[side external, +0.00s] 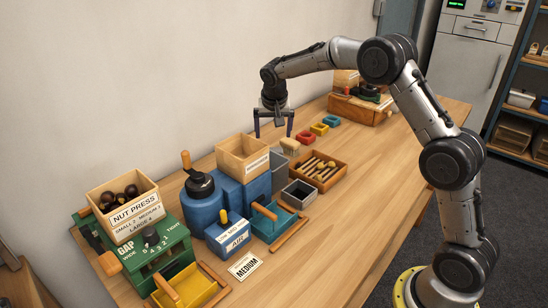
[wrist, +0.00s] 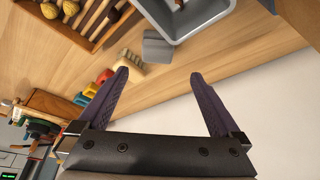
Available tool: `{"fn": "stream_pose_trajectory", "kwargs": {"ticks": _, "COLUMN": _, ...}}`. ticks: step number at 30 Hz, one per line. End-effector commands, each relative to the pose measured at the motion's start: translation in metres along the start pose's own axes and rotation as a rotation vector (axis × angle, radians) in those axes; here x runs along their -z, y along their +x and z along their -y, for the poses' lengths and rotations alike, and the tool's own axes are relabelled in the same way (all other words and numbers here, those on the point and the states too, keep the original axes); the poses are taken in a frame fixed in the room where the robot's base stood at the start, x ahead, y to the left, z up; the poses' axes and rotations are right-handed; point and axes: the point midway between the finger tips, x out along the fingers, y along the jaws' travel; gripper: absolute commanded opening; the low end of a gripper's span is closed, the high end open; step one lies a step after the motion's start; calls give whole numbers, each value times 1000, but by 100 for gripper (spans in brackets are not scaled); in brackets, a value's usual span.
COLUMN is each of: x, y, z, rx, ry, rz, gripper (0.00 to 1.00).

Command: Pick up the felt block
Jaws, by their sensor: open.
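A small grey block, which I take for the felt block (wrist: 156,47), lies on the wooden table in the wrist view. It sits beside a grey open bin (wrist: 178,38) and close to a pale brush (wrist: 130,60). In the side view I cannot clearly tell the block from the grey bin. My gripper (side external: 273,136) is open and empty, pointing down above the table near the brush. In the wrist view the block shows beyond the gap between the fingertips (wrist: 160,73), apart from both fingers.
A wooden box (side external: 243,158) on a blue machine (side external: 213,204) stands close by. A wooden tray (side external: 341,174) of tools is on the other side. Red, yellow and blue pieces (side external: 319,128) line up behind the brush. The wall is near; the table's front strip is clear.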

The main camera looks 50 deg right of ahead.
Motion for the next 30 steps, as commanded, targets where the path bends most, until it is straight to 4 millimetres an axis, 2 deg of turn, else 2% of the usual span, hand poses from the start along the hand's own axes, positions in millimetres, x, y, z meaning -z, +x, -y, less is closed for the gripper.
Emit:
{"fn": "stream_pose_trajectory", "kwargs": {"ticks": 1, "x": -1, "y": 12, "z": -1, "rx": -3, "ry": 0, "rz": 3, "gripper": 100}}
{"fn": "stream_pose_trajectory", "kwargs": {"ticks": 6, "x": -1, "y": 41, "z": -1, "rx": -2, "ry": 1, "rz": 3, "gripper": 100}}
{"fn": "stream_pose_trajectory", "kwargs": {"ticks": 17, "x": -1, "y": 65, "z": -2, "rx": -1, "ry": 1, "rz": 2, "gripper": 100}}
{"fn": "stream_pose_trajectory", "kwargs": {"ticks": 24, "x": -2, "y": 98, "z": -6, "rx": -1, "ry": 0, "rz": 2, "gripper": 100}}
{"fn": "stream_pose_trajectory", "kwargs": {"ticks": 30, "x": -1, "y": 108, "z": -5, "rx": 1, "ry": 0, "rz": -1, "gripper": 100}}
